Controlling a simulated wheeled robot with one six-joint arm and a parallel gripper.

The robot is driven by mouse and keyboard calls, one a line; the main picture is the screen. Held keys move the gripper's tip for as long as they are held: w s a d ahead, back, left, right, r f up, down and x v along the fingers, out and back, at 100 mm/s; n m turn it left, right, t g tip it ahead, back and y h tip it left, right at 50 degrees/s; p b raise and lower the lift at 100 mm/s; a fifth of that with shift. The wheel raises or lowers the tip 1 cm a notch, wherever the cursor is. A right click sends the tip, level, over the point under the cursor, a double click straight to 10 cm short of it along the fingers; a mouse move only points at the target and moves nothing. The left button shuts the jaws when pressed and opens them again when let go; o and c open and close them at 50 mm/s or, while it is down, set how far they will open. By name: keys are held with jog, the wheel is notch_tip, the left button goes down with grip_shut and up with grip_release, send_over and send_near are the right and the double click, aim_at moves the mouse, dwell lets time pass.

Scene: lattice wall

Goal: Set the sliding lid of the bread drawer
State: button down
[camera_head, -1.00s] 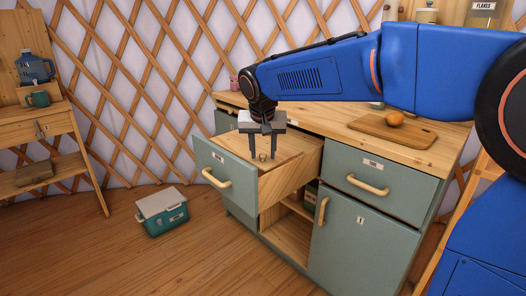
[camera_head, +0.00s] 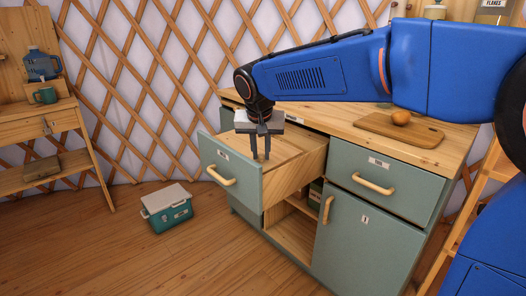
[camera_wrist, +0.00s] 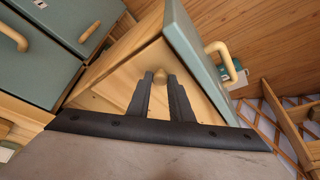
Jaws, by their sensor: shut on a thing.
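The bread drawer (camera_head: 230,172) is pulled out at the left end of the green cabinet. Its pale wooden lid (camera_head: 292,143) lies flat over the drawer top, behind the green front; it also shows in the wrist view (camera_wrist: 125,84). My gripper (camera_head: 261,156) points straight down over the lid, near the drawer front. In the wrist view its two dark fingers are shut on a small round wooden knob (camera_wrist: 160,76) on the lid. The knob is hidden behind the fingers in the head view.
A second drawer (camera_head: 384,180) and a cupboard door (camera_head: 350,222) are shut on the right. A teal cooler box (camera_head: 167,207) stands on the floor, left of the drawer.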

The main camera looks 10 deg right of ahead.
jog(key=c, duration=1.6)
grip_release()
jog(key=shift+s+a, duration=0.15)
jog(key=shift+a, duration=0.05)
jog(key=shift+r, duration=0.1)
jog(key=v, duration=1.7)
jog(key=shift+d+r, duration=0.1)
jog(key=shift+r, duration=0.05)
jog(key=s+d+f, duration=0.5)
jog(key=d, duration=0.4)
jog(key=shift+n+y, duration=0.4)
jog(key=shift+n, duration=0.5)
jog(key=s+d+f, duration=0.4)
jog(key=s+f, duration=0.3)
jog(key=s+d+f, duration=0.5)
jog(key=s+f, duration=0.1)
jog(key=f, duration=0.1)
jog(key=s+d+f, duration=0.5)
jog(key=s+f, duration=0.2)
jog(key=f, duration=0.1)
jog(key=shift+s+d, duration=0.15)
jog(key=shift+s, duration=0.25)
